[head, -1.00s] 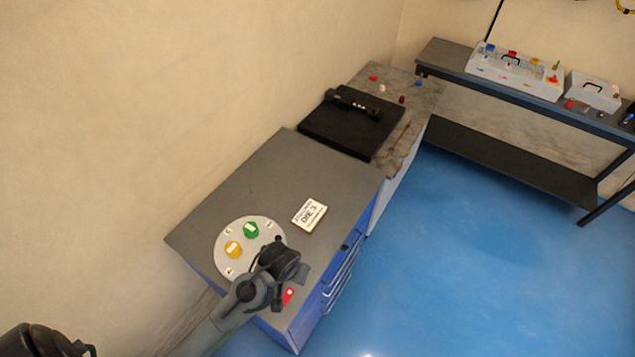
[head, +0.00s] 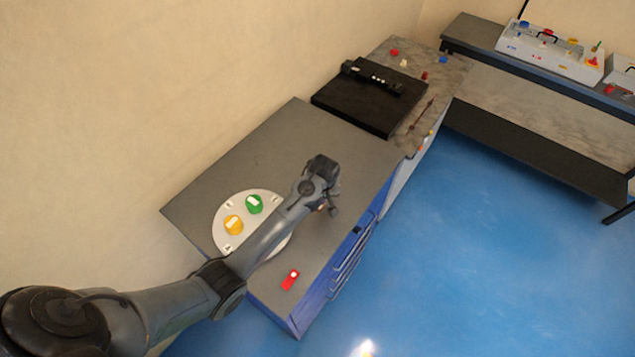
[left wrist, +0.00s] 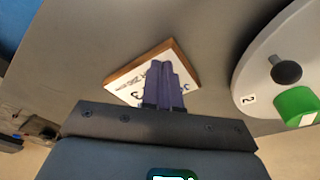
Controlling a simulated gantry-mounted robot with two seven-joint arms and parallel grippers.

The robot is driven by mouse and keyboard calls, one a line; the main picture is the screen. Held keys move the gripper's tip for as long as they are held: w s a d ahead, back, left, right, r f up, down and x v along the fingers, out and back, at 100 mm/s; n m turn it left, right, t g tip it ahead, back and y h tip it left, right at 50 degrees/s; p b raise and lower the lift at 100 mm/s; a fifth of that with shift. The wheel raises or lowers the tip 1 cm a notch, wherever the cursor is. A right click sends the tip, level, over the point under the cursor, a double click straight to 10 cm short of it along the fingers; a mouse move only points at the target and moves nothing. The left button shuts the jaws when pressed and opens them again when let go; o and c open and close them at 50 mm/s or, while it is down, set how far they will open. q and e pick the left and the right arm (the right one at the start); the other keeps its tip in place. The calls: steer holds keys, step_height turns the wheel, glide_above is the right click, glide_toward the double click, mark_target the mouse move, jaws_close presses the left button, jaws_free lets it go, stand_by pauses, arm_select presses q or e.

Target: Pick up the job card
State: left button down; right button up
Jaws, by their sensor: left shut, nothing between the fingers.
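The job card (left wrist: 127,86) is a white card with printed letters and a brown, wood-like edge. In the left wrist view it lies on the grey cabinet top, under and around the tips of my left gripper (left wrist: 168,82). In the head view my left gripper (head: 328,208) hides nearly all of the card. The fingers are together, with nothing between them. They overlap the middle of the card in the wrist view; I cannot tell whether they touch it. My right gripper is in neither view.
A pale round plate (head: 219,214) with a green knob (head: 254,204) and a yellow knob (head: 233,225) is beside my left arm. A red tag (head: 290,279) lies near the cabinet's front corner. A black machine (head: 369,97) stands beyond, on a marbled surface.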

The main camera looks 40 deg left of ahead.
arm_select(q)
steer(key=w+a, duration=0.4)
steer(key=a, duration=0.1)
steer(key=shift+w+a, duration=0.15)
steer(key=shift+w, duration=0.2)
steer(key=shift+w+a+f, duration=0.1)
steer(key=shift+a, duration=0.05)
steer(key=shift+f, duration=0.75)
